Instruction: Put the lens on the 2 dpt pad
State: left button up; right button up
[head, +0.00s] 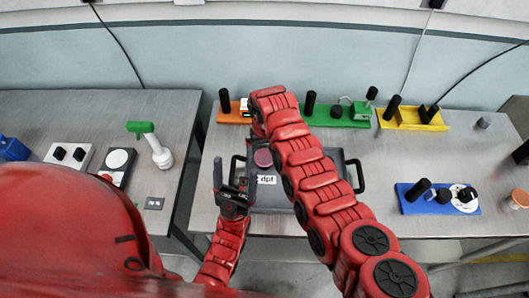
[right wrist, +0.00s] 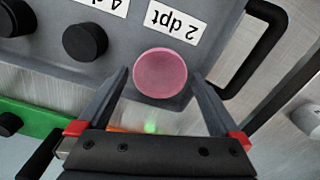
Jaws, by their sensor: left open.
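A round pink lens (right wrist: 160,74) lies at the "2 dpt" label (right wrist: 176,24) of a dark grey tray (right wrist: 145,52), near the tray's corner. It covers the place beside that label; I cannot see what is under it. The lens also shows in the head view (head: 263,157). My right gripper (right wrist: 160,80) is open, its fingers on either side of the lens with a small gap at each side. In the head view my right arm hides that gripper. My left gripper (head: 231,188) is open and empty, in front of the tray's left side.
Black round knobs (right wrist: 85,42) stand on the tray, one by a "4 d…" label. Orange (head: 233,110), green (head: 335,118) and yellow (head: 412,117) modules line the table's back. A blue module (head: 437,198) stands right. A gap separates the left table.

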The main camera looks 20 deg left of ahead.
aim_at(265, 156)
jog(key=shift+r, duration=0.1)
jog(key=shift+r, duration=0.1)
jog(key=shift+w+r, duration=0.1)
jog(key=shift+r, duration=0.25)
notch_tip(265, 156, up, 5)
jog(key=b, duration=0.2)
jog(key=shift+b, duration=0.4)
notch_tip(265, 156, up, 6)
jog(key=p, duration=0.1)
jog(key=shift+r, duration=0.1)
